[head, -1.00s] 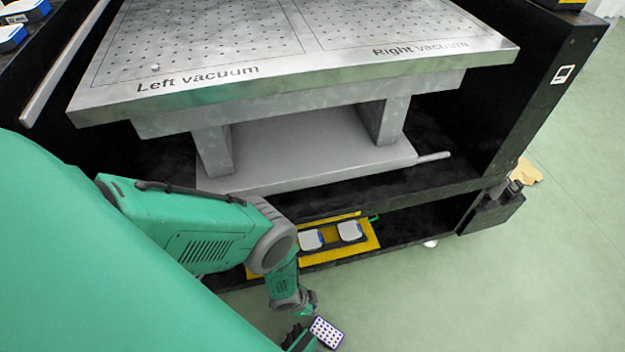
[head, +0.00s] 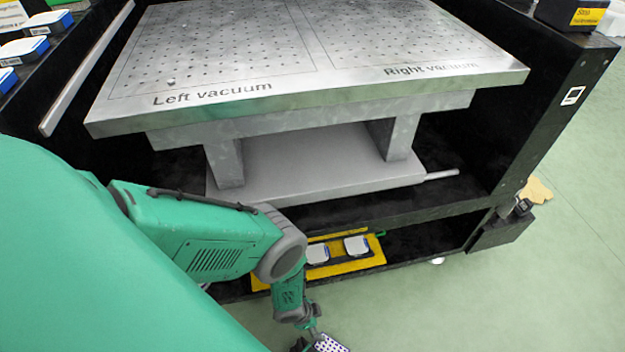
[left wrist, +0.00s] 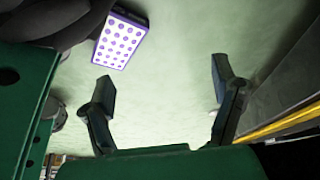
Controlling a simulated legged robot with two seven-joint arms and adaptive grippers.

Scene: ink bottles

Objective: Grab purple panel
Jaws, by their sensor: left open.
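The purple panel (head: 330,344) is a small white plate with purple dots and a purple border. It shows at the bottom edge of the head view, partly cut off, beside my left gripper (head: 307,338). In the left wrist view the panel (left wrist: 120,40) is at the upper left, next to dark rounded shapes that cover part of its left side. My left gripper (left wrist: 163,70) is open, with nothing between its two fingers. The panel lies outside the gap, beyond the left finger. I cannot tell what supports it. My right gripper is not in view.
A metal table (head: 230,112) marked Left vacuum and Right vacuum stands in a black frame (head: 545,120). A yellow tray (head: 365,265) with white-topped bottles (head: 357,246) sits on the low shelf. Green floor (head: 480,315) is clear at the lower right.

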